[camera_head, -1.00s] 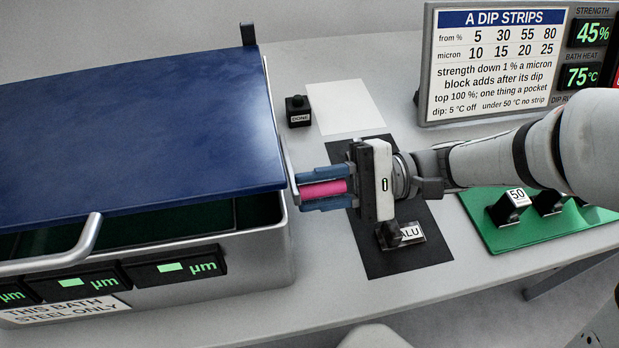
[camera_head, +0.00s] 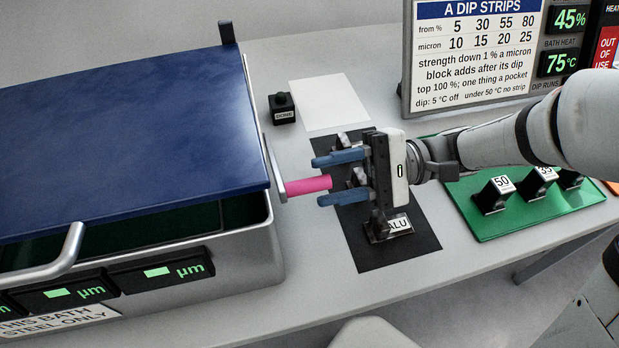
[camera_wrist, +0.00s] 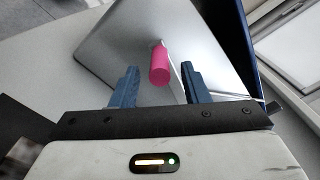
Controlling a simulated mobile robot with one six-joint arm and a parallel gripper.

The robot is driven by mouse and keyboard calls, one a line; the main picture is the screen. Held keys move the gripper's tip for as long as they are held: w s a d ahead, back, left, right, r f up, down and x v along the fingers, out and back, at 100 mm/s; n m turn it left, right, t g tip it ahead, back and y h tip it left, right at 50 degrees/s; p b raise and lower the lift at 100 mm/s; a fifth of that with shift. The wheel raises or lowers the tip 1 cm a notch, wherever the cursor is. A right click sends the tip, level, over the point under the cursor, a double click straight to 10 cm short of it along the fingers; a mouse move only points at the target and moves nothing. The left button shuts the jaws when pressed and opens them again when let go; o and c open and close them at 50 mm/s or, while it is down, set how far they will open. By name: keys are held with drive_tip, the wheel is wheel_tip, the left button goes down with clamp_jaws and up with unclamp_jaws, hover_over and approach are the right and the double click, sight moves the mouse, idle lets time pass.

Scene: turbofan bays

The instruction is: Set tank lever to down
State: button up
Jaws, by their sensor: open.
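The tank (camera_head: 262,262) is a grey metal bath with a blue lid (camera_head: 120,140) over its top. Its lever is a flat metal arm (camera_head: 270,165) on the tank's right side, with a pink handle (camera_head: 302,187) sticking out to the right from the arm's lower end. The pink handle also shows in the wrist view (camera_wrist: 160,66). My gripper (camera_head: 318,181) is open, its blue fingers pointing at the tank. The free end of the handle lies between the fingertips, with visible gaps on both sides in the wrist view.
A black mat (camera_head: 375,255) with metal pieces and an ALU label lies under my gripper. A DONE button (camera_head: 283,108) and a white sheet (camera_head: 327,100) lie behind. A green tray (camera_head: 535,222) with numbered blocks is at right. A sign board (camera_head: 480,60) stands behind.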

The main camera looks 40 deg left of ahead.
drive_tip(key=shift+v, duration=1.7)
drive_tip(key=shift+s, duration=0.1)
drive_tip(key=shift+c, duration=0.3)
